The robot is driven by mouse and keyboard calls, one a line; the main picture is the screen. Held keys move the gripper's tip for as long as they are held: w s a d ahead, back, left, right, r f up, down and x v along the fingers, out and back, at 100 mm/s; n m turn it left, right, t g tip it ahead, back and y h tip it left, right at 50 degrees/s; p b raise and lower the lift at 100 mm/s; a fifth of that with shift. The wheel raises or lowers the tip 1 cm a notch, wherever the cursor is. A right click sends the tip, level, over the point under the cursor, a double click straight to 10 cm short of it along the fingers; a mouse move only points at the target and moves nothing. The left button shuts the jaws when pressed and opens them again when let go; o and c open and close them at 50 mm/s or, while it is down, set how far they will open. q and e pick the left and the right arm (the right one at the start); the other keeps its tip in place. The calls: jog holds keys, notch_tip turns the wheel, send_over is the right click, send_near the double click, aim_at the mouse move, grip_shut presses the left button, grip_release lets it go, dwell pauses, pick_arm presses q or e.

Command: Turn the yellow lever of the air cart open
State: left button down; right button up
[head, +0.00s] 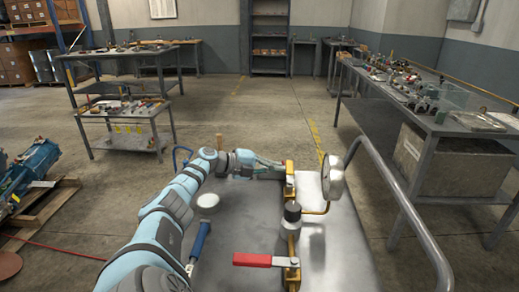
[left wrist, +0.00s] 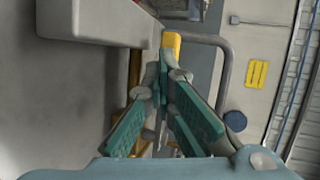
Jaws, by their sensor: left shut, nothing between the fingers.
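The air cart (head: 240,222) has a grey metal top carrying brass pipework. An upright yellow-brass piece (head: 290,178), apparently the yellow lever, stands at the far end of the pipework. My left gripper (head: 277,169) reaches it from the left, its fingertips at or close beside it. In the left wrist view the gripper (left wrist: 166,74) has its teal-padded fingers shut and empty, with the yellow lever end (left wrist: 171,41) just beyond the tips. I cannot tell whether they touch. My right gripper is not in view.
A red-handled lever (head: 252,260) is on the near pipework, beside a black-capped fitting (head: 292,211). A round gauge (head: 333,177) stands right of the lever. A grey rail (head: 405,205) curves along the cart's right side. A cluttered bench (head: 440,120) stands beyond it.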

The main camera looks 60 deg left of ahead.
pick_arm(q)
jog(key=shift+s+a, duration=0.15)
jog(key=shift+s, duration=0.25)
jog(key=v, duration=0.5)
jog(key=shift+s+a, duration=0.1)
jog(key=shift+s, duration=0.25)
jog(key=shift+s+a+r, duration=0.1)
jog(key=shift+s+r, duration=0.25)
jog(key=shift+s, duration=0.05)
